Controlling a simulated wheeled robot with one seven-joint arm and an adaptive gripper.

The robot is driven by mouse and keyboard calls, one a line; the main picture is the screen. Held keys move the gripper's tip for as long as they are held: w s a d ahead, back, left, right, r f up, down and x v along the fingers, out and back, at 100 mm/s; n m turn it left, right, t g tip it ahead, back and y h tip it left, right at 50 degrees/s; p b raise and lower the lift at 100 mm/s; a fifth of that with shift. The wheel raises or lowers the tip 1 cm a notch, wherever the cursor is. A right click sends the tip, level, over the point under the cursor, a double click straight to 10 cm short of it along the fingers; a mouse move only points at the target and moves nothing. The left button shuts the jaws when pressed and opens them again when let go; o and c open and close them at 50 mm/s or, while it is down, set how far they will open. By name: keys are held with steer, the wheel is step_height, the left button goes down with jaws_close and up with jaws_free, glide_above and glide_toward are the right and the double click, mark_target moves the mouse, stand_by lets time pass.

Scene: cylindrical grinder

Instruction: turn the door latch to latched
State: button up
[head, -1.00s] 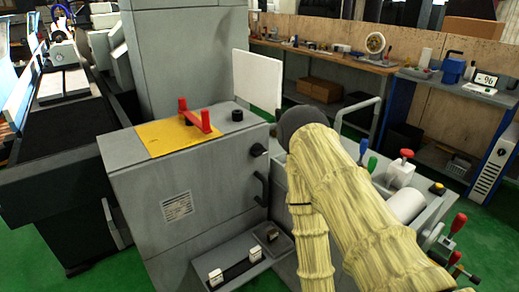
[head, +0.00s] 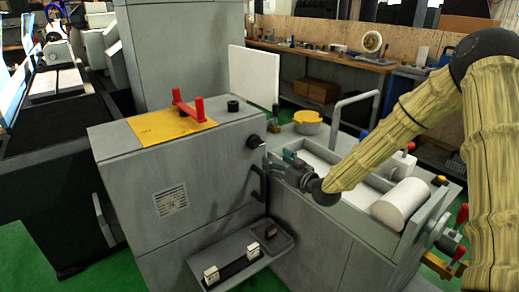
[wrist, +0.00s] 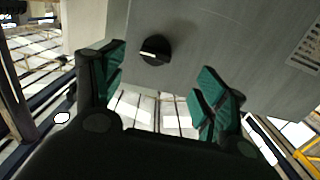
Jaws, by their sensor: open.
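The door latch is a black round knob with a pale line across it; it shows in the wrist view (wrist: 155,50) on the grey door face, and in the head view (head: 254,141) on the right side of the grey cabinet, near its top. My gripper (head: 272,160) is just in front of and a little below the knob in the head view. In the wrist view my gripper (wrist: 160,82) is open, its green-padded fingers spread wide, with the knob ahead between and beyond the tips. It is not touching the knob, and nothing is between the fingers.
A black door handle (head: 260,184) is below the knob. A red-handled part on a yellow plate (head: 160,126) and a black knob (head: 233,106) sit on the cabinet top. A yellow round part (head: 307,116) and a white cylinder (head: 400,203) are on the machine at right.

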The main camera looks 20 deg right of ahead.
mark_target(259, 144)
steer(key=x, duration=0.3)
steer(key=r+x, duration=0.1)
steer(key=x, duration=0.3)
steer(key=p+x, duration=0.1)
steer(key=x, duration=0.3)
steer(key=shift+w+d+r, duration=0.1)
steer(key=shift+d+r, duration=0.1)
steer(key=shift+d, duration=0.05)
steer(key=c, duration=1)
